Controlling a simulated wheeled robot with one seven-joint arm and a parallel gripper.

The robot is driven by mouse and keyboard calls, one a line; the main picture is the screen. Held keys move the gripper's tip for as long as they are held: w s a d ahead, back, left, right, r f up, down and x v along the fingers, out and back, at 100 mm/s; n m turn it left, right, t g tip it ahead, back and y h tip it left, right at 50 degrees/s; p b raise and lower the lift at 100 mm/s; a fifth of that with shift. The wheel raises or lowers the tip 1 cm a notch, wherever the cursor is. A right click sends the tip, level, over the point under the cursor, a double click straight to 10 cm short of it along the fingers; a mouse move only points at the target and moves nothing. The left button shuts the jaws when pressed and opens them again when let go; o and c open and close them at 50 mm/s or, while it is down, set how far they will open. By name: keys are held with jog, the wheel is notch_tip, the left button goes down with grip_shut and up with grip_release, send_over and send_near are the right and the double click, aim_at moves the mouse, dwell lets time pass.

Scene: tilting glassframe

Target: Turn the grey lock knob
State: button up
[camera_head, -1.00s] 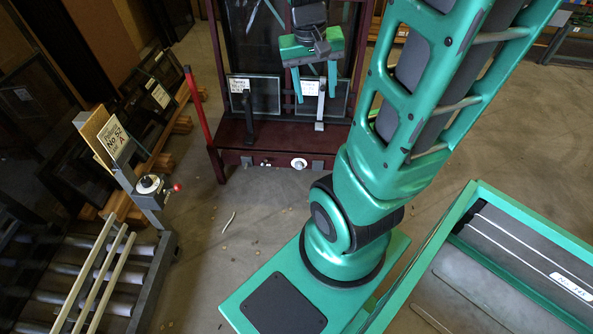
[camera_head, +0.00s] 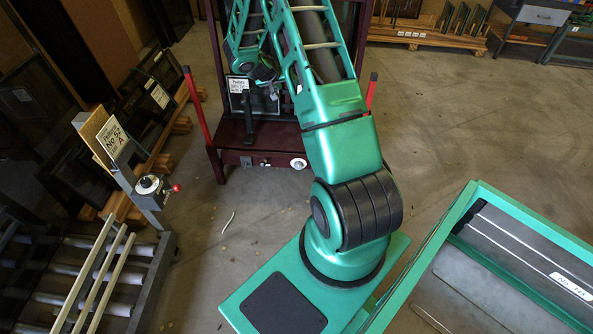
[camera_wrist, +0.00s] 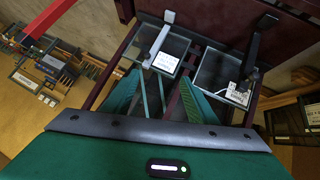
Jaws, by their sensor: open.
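In the head view the black handle (camera_head: 248,118) shows on the dark red frame (camera_head: 232,140), while my arm hides the grey handle and most of my gripper.
A round whitish knob (camera_head: 299,163) sits low on the frame's front. A red post (camera_head: 198,112) rises at its left. A grey stand with a red-tipped crank (camera_head: 152,185) and a roller conveyor (camera_head: 88,280) are at left.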

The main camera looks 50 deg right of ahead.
jog(key=w+d+f+t, duration=0.1)
jog(key=w+d+f, duration=0.15)
jog(key=f, duration=0.85)
jog(key=t+h, duration=0.3)
send_near(297, 167)
jog(key=shift+d, duration=0.55)
jog(key=shift+y, duration=0.3)
jog(key=shift+x, duration=3.9)
jog(key=shift+w+r, duration=0.1)
jog(key=c, duration=1)
